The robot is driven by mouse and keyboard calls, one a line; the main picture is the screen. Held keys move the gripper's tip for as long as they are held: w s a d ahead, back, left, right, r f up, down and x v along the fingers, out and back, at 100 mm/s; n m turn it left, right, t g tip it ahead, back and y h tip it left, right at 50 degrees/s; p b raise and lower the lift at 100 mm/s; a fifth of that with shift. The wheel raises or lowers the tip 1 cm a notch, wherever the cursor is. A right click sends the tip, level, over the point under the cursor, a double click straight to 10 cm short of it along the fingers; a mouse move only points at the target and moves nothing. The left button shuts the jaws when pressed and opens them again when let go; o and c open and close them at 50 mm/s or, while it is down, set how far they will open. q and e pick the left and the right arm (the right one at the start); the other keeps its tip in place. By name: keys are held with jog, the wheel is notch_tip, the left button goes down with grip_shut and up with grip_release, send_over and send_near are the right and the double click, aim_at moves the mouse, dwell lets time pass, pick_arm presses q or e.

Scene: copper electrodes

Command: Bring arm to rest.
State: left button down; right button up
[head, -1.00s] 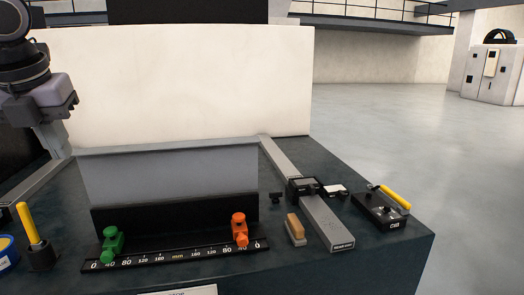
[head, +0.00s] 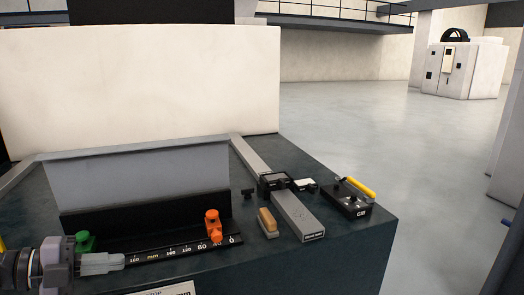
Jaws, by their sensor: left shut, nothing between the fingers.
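My left gripper (head: 120,260) reaches in from the lower left corner of the head view, its fingers pointing right. It is shut with nothing between the fingers. It is in front of the left part of the black ruler (head: 185,250) and hides that end; I cannot tell whether it touches. The green clamp (head: 84,243) is just behind the gripper and partly hidden by it. The orange clamp (head: 212,226) stands on the ruler's right part. My right gripper is not in view.
A grey plate (head: 135,178) stands behind the ruler on the dark table (head: 330,262). To the right are a wood-topped block (head: 267,222), a grey rail (head: 296,216) with a black slider (head: 273,182), and a black box with a yellow handle (head: 350,198). The floor beyond the right edge is clear.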

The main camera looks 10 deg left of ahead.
pick_arm(q)
jog(key=s+d+f+n+t+y, duration=0.1)
jog(key=s+d+f+n+y, duration=0.15)
jog(key=f+n, duration=0.45)
jog(key=s+d+f+n+t+y, duration=0.25)
jog(key=f+n, duration=0.25)
jog(key=f, duration=0.3)
jog(key=s+d+f+n+t+y, duration=0.1)
jog(key=s+d+f+n+y, duration=0.2)
jog(key=f+n, duration=0.45)
jog(key=s+d+f+n+g+y, duration=0.1)
jog(key=s+d+f+n+g, duration=0.2)
jog(key=s+d+f, duration=0.3)
jog(key=shift+s+d+f+g, duration=0.25)
jog(key=shift+d+f+g, duration=0.15)
jog(key=shift+d, duration=0.15)
